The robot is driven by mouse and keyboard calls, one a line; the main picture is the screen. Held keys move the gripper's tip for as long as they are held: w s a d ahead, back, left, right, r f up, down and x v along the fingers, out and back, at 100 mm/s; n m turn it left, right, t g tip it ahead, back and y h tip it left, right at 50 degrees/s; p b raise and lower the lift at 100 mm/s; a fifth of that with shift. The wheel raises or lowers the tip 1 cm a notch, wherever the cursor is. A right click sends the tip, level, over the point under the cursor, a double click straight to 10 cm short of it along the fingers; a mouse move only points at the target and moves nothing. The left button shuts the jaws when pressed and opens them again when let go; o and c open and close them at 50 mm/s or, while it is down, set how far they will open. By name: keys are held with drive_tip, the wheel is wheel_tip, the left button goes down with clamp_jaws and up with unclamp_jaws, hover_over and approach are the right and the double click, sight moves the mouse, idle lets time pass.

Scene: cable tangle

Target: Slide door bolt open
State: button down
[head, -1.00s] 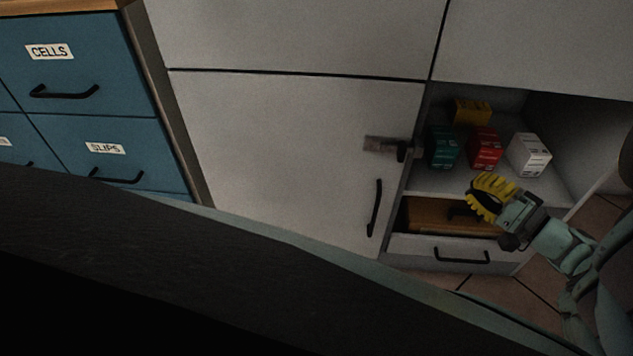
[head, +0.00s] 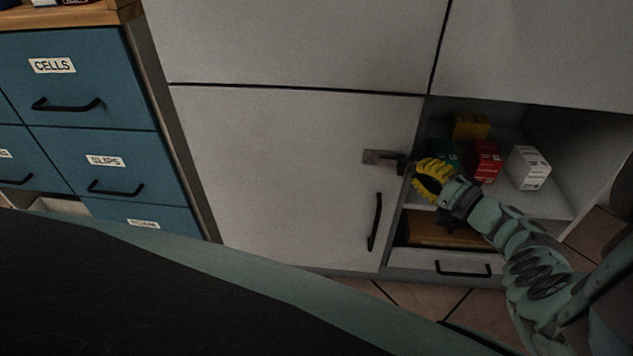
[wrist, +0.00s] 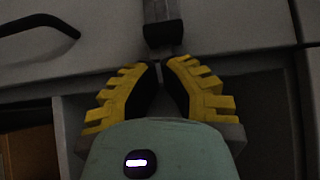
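The door bolt (head: 378,157) is a small grey bar on the right edge of the pale cabinet door (head: 290,180). Its dark end piece (head: 401,160) sits at the door edge. In the wrist view the bolt's dark block (wrist: 163,32) is just beyond my fingertips, with a grey bar running up from it. My gripper (head: 420,182), with yellow ribbed fingers, is close to the right of and below the bolt. In the wrist view its tips (wrist: 160,66) come together with nothing visible held. I see no clear contact with the bolt.
A black door handle (head: 375,222) is below the bolt. The open shelf to the right holds red (head: 485,160), white (head: 528,168), yellow (head: 471,126) and green (head: 443,152) boxes. A drawer (head: 440,264) is under it. Blue labelled drawers (head: 90,90) stand at left.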

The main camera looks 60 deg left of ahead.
sight(400, 175)
drive_tip(key=shift+s+a, duration=0.45)
drive_tip(key=shift+s, duration=0.1)
drive_tip(key=shift+s+a+p, duration=0.3)
drive_tip(key=shift+s+a, duration=0.85)
drive_tip(key=shift+s, duration=0.2)
drive_tip(key=shift+d, duration=0.1)
drive_tip(key=shift+w, duration=0.15)
